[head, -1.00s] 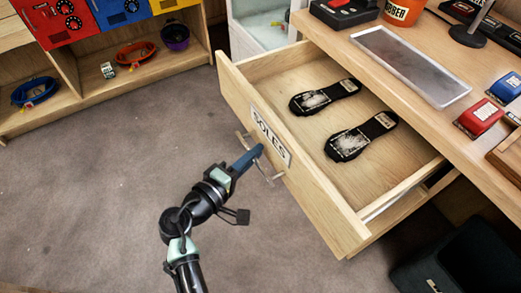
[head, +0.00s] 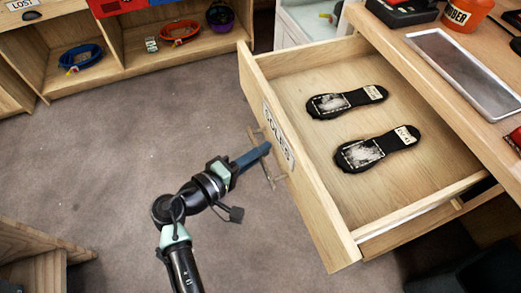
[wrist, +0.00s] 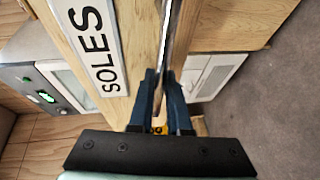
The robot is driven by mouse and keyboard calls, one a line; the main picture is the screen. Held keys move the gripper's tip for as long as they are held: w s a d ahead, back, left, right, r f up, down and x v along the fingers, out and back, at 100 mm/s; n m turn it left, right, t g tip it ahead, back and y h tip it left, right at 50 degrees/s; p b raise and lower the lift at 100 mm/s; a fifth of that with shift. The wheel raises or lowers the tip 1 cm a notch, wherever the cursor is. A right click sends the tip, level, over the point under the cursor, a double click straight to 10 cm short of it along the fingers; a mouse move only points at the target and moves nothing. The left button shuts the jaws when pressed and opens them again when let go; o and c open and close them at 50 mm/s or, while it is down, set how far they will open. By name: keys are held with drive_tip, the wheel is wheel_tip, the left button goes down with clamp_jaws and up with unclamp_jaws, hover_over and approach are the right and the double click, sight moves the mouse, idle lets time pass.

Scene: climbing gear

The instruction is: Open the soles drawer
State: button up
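The soles drawer (head: 322,208) is pulled well out from the wooden workbench, its front carrying a "SOLES" label (head: 279,138). The label also shows in the wrist view (wrist: 90,45). Two black soles, a farther one (head: 346,101) and a nearer one (head: 377,149), lie flat inside. My gripper (head: 266,149) is at the metal bar handle (head: 269,181) on the drawer front. In the wrist view, the blue fingers (wrist: 161,80) are closed around the bar, one on each side. The fingertips' contact with the bar is partly hidden.
A shelf unit (head: 120,70) with coiled ropes stands at the back left. A wooden piece (head: 35,240) stands at the lower left. A dark box (head: 470,270) is below the bench at right. The carpet (head: 110,160) left of the drawer is clear.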

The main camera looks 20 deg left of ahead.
drive_tip(key=shift+o, duration=0.6)
drive_tip(key=p+v, duration=0.1)
drive_tip(key=v, duration=1.2)
drive_tip(key=shift+p, duration=0.3)
drive_tip(key=shift+r, duration=0.1)
